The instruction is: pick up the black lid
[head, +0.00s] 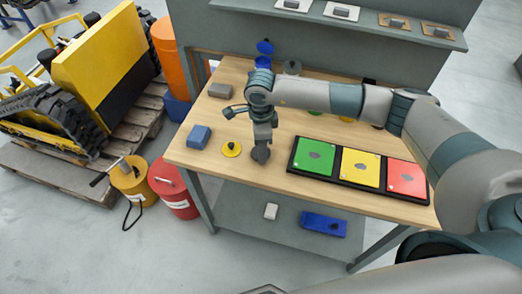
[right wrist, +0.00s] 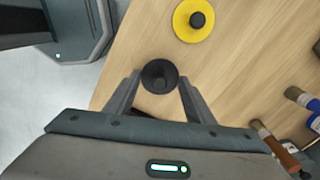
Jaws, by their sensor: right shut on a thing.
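The black lid (right wrist: 158,76) is a small dark round piece between the fingertips of my right gripper (right wrist: 159,80) in the right wrist view. The fingers are shut on it from both sides. In the head view my right gripper (head: 264,138) points down near the table's front edge, with the dark lid (head: 261,154) at its tip. I cannot tell whether the lid touches the table. My left gripper is not in view.
A yellow disc with a black knob (head: 231,149) lies just left of my right gripper. A blue block (head: 199,137) lies farther left. A black tray (head: 289,164) with green, yellow and red panels lies to the right. Bottles (right wrist: 300,97) lie at the wrist view's right.

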